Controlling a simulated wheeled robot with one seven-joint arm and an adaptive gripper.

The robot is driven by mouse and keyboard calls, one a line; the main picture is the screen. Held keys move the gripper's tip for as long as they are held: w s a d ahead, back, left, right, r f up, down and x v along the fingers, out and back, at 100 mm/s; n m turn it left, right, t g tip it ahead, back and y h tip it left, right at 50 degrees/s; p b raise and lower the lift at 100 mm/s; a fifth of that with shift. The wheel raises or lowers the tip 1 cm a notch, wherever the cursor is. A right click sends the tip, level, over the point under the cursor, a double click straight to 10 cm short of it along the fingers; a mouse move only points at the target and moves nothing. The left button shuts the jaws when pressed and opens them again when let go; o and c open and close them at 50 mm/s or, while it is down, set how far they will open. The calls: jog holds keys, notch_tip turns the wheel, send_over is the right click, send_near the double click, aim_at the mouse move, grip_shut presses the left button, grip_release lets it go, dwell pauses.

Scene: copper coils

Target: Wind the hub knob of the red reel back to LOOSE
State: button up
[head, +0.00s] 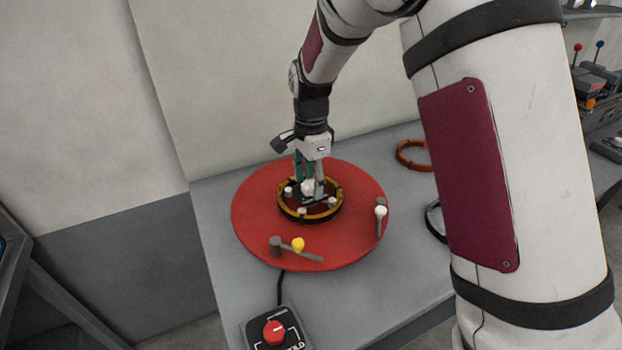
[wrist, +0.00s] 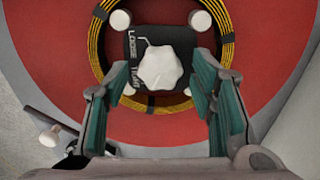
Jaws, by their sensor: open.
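The red reel (head: 255,200) is a wide red disc lying flat on a grey bench, and it fills much of the wrist view (wrist: 265,85). A black and yellow coil ring (wrist: 228,50) sits around its middle. Inside the ring, a white lobed hub knob (wrist: 160,68) stands on a dark plate (wrist: 138,50) lettered LOOSE; a second word below is partly hidden. I cannot tell where the knob points. My gripper (head: 308,188) reaches down over the hub. In the wrist view its teal-padded fingers stand apart on either side of the knob, with visible gaps.
Small white posts (head: 302,211) stand around the hub. A yellow-knobbed lever (head: 298,244) and a white-tipped lever (head: 380,211) sit on the disc. A box with a red dial (head: 274,331) lies in front, cabled. An orange ring (head: 411,155) lies to the right.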

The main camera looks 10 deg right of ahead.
jog(key=shift+c, duration=0.2)
jog(key=c, duration=1.1)
jog(key=shift+n, duration=0.3)
